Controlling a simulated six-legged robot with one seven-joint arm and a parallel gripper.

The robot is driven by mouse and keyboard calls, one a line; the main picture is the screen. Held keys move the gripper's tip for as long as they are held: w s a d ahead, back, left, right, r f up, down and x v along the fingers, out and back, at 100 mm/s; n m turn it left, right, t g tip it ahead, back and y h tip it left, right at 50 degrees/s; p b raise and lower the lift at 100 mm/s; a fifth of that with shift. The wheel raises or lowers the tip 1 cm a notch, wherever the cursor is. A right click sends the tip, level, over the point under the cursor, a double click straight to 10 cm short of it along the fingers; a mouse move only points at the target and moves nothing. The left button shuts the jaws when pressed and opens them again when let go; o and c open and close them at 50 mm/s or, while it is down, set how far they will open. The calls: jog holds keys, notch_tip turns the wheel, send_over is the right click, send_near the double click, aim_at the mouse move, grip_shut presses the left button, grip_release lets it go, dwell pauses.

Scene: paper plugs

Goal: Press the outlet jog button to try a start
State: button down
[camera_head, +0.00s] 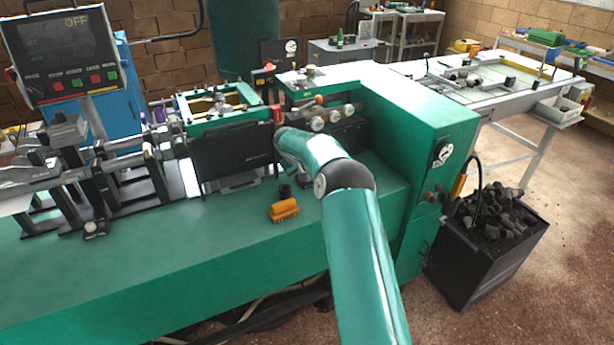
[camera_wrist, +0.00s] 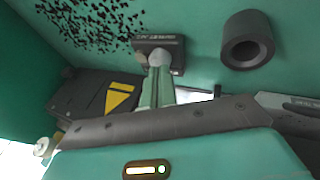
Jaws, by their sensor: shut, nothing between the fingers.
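A small dark box (camera_wrist: 174,42) with a light label stands on the green machine top in the wrist view; the lettering is too small to read surely. A pale round part, perhaps its button, shows at the box's near edge. My gripper (camera_wrist: 158,72) is shut and empty, its green fingers together and pointing at this box. The fingertips overlap the pale round part in the picture; I cannot tell whether they touch or press it. In the head view my gripper is hidden behind my arm.
A black tube (camera_wrist: 247,40) stands beside the box; it also shows in the head view (camera_head: 285,191). An orange brush (camera_head: 284,210) lies in front of it. A black panel (camera_head: 233,152) and the green housing (camera_head: 425,115) flank my arm. The control screen (camera_head: 62,50) reads OFF.

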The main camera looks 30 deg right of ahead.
jog(key=shift+f, duration=0.5)
jog(key=shift+f, duration=0.55)
dwell(0.4)
jog(key=shift+r, duration=1)
jog(key=shift+r, duration=1.55)
